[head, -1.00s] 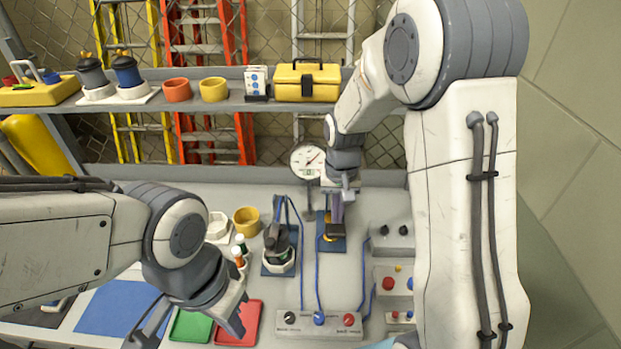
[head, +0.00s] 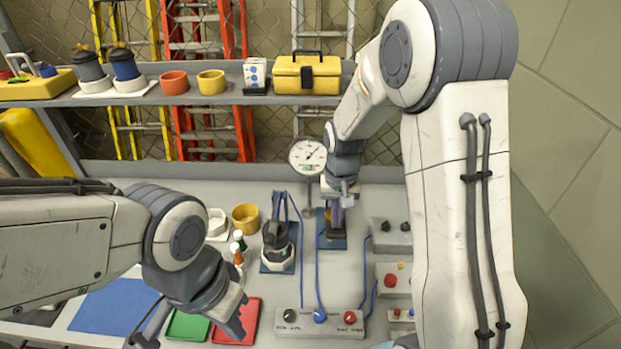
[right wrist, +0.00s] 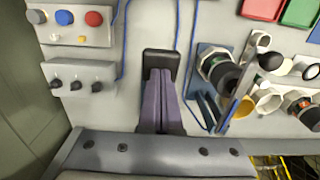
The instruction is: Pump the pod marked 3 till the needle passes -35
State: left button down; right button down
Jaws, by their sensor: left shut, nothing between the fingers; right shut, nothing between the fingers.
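My right gripper (head: 337,224) is shut and empty, pointing down over a dark-topped pod (right wrist: 160,62) on a blue pad (head: 333,243). In the right wrist view its purple fingers (right wrist: 165,105) lie side by side in front of the dark top; I cannot tell whether they touch it. The gripper hides most of this pod, and I can read no number on it. A second dark pod (head: 278,244) stands on a blue pad to its left. The round white gauge (head: 308,157) has a needle pointing up and right; its figures are too small to read. My left gripper (head: 192,322) is shut and empty near the trays.
A control box with knobs (head: 320,323) stands at the front, with blue hoses running to it. Button boxes (head: 393,280) stand at the right. Green (head: 188,326) and red (head: 249,322) trays lie at the front left. A yellow toolbox (head: 307,76) stands on the shelf.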

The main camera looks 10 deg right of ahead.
notch_tip(320, 180, down, 9)
jog(key=b, duration=0.6)
notch_tip(320, 180, up, 13)
jog(key=p, duration=1.2)
jog(key=shift+f, duration=0.1)
jog(key=shift+f, duration=0.1)
notch_tip(320, 180, down, 13)
jog(key=b, duration=1)
notch_tip(320, 180, up, 14)
jog(key=p, duration=1.1)
jog(key=shift+f+p, duration=0.25)
jog(key=shift+p, duration=0.1)
jog(key=shift+f, duration=0.15)
